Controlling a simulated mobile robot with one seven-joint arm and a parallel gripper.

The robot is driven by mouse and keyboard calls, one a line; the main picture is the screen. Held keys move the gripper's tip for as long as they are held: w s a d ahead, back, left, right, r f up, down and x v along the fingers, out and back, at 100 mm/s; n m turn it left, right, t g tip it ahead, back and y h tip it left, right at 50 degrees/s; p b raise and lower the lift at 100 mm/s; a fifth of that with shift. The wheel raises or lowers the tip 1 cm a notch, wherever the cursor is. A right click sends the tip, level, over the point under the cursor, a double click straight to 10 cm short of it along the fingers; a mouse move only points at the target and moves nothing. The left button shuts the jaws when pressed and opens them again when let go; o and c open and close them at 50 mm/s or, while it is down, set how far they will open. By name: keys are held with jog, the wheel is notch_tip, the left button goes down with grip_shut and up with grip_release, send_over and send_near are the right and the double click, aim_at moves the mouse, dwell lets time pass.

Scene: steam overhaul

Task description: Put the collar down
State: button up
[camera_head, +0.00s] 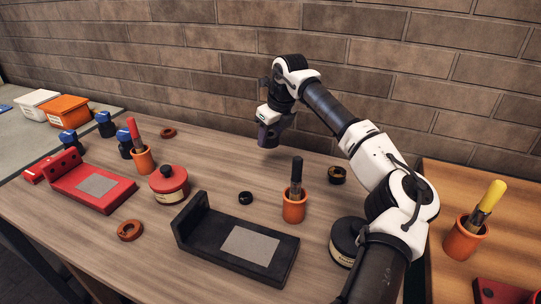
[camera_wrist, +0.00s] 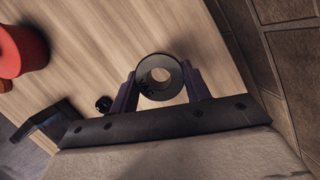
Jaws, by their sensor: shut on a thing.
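My gripper (camera_head: 270,138) hangs above the back of the wooden table, near the brick wall. In the wrist view its two jaws (camera_wrist: 160,88) are shut on a dark ring-shaped collar (camera_wrist: 146,77), one jaw on each side. The collar's round hole faces the camera, with wood showing through it. The collar seems to be held above the tabletop (camera_head: 225,155); the exact gap cannot be told. In the head view the collar is mostly hidden by the gripper.
A black bracket (camera_head: 208,234) with a grey pad stands in front, a red one (camera_head: 112,192) at left. Black rings (camera_head: 245,198) (camera_head: 337,175) and brown rings (camera_head: 129,230) (camera_head: 168,132) lie about. A red tin (camera_head: 168,184) and a brush pot (camera_head: 294,207) stand near. Wood below my gripper looks clear.

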aim_at(268, 164)
jog(key=shift+f, duration=3.55)
jog(key=shift+f, duration=0.1)
jog(key=o, duration=1.3)
jog(key=shift+f, duration=0.1)
jog(key=v, duration=1.2)
